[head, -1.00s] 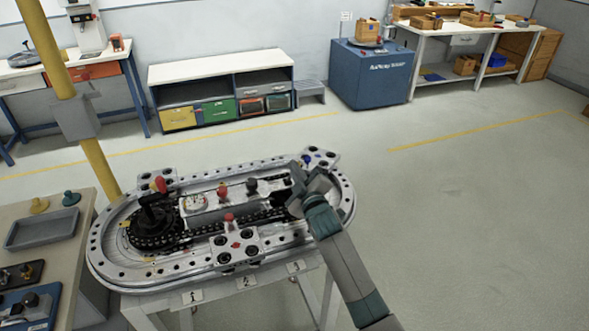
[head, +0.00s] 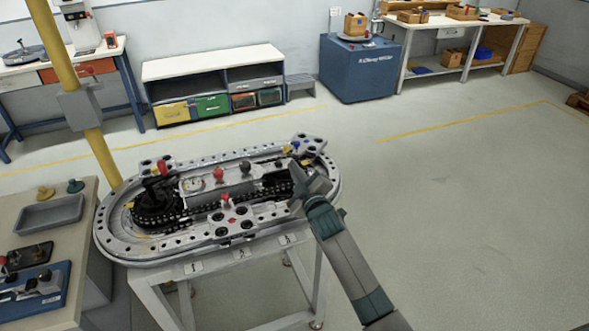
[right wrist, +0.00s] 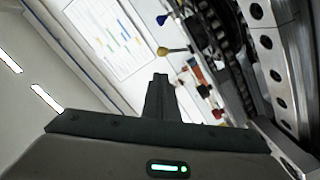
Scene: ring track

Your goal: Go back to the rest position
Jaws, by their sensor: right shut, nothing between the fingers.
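The ring track (head: 120,243), a grey oval with a dark chain and several holes, stands on a light stand in the head view. My right gripper (head: 298,184) is at the right end of the track in the head view, and its arm comes from the lower right. Its fingers are shut and empty; in the right wrist view the closed fingers (right wrist: 160,92) show as one dark shape. The right wrist view shows the track's metal rail (right wrist: 273,66) and chain close by on the right. I cannot tell whether the gripper touches the track. My left gripper is not in view.
A side table (head: 88,215) with a grey tray (head: 50,213) stands at the left edge. A yellow post (head: 103,160) rises behind the track. A low cabinet (head: 213,68) and a blue cabinet (head: 360,72) stand along the back wall. The floor on the right is clear.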

